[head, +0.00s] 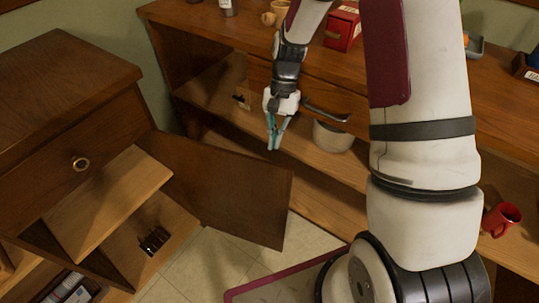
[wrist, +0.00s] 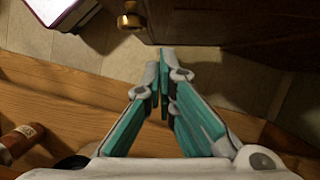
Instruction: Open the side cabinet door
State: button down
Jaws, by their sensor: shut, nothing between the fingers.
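The side cabinet (head: 70,80) stands at the left in the head view. Its brown door (head: 225,190) stands swung well open, with the shelf and inside showing. In the wrist view, the dark door (wrist: 215,20) is at the top, with a brass knob (wrist: 130,18) at its left end. My gripper (head: 273,147) points down near the door's upper edge in the head view. In the wrist view its teal-padded fingers (wrist: 164,55) are together and empty, pointing toward the knob with a visible gap.
A long wooden counter (head: 220,35) with open shelves runs behind my arm. A pale pot (head: 332,136) stands on its shelf, and a red mug (head: 501,219) is at the right. A brown labelled bottle (wrist: 20,143) shows at the wrist view's left. Tiled floor (head: 215,265) is clear below the door.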

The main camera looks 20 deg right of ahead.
jog(key=s+a, duration=0.1)
jog(key=s+a+f, duration=0.1)
jog(key=s+a, duration=0.1)
jog(key=shift+s+f+b, duration=0.15)
jog(key=shift+s+b, duration=0.15)
jog(key=shift+b, duration=0.1)
